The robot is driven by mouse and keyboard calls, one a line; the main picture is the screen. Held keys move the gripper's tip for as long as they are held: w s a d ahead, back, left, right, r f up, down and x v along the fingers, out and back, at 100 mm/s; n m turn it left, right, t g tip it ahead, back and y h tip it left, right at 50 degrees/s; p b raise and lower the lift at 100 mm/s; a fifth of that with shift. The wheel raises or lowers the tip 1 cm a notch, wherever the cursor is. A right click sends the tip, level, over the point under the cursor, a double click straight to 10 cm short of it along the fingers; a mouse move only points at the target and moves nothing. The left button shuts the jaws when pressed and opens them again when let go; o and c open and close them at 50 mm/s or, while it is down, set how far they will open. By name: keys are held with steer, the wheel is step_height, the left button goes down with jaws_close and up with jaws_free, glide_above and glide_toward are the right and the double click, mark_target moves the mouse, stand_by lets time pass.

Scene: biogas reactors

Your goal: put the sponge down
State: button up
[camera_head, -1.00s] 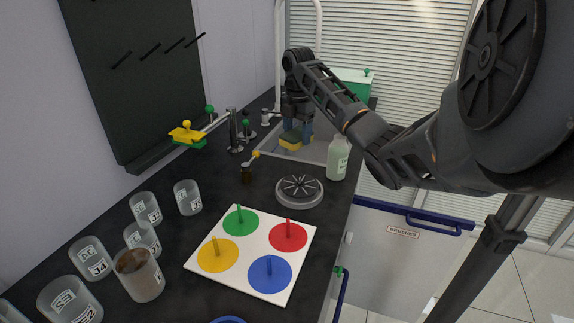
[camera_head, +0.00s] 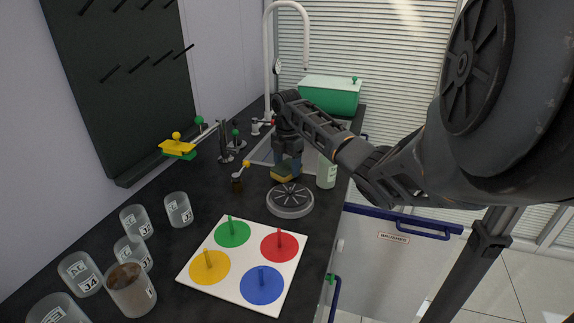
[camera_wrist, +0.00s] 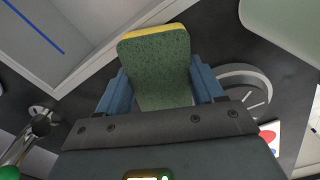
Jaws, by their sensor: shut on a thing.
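The sponge (camera_wrist: 158,68), green with a yellow layer, is held between the blue fingers of my gripper (camera_wrist: 160,92) in the wrist view. In the head view my gripper (camera_head: 285,168) points down, with the sponge (camera_head: 283,173) at its tips. It is above the dark counter (camera_head: 200,240), just behind the round grey drain-like disc (camera_head: 290,200) and at the near edge of the sink (camera_head: 262,152). I cannot tell whether the sponge touches the counter.
A white board with coloured discs (camera_head: 240,262) lies in front. Several labelled beakers (camera_head: 178,210) stand at the left. A green box (camera_head: 330,97) is behind.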

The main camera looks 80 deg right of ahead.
mark_target(287, 166)
steer(key=shift+f, duration=0.4)
steer(key=o, duration=0.9)
steer(key=shift+o, duration=0.2)
step_height(287, 166, up, 13)
stand_by(0.3)
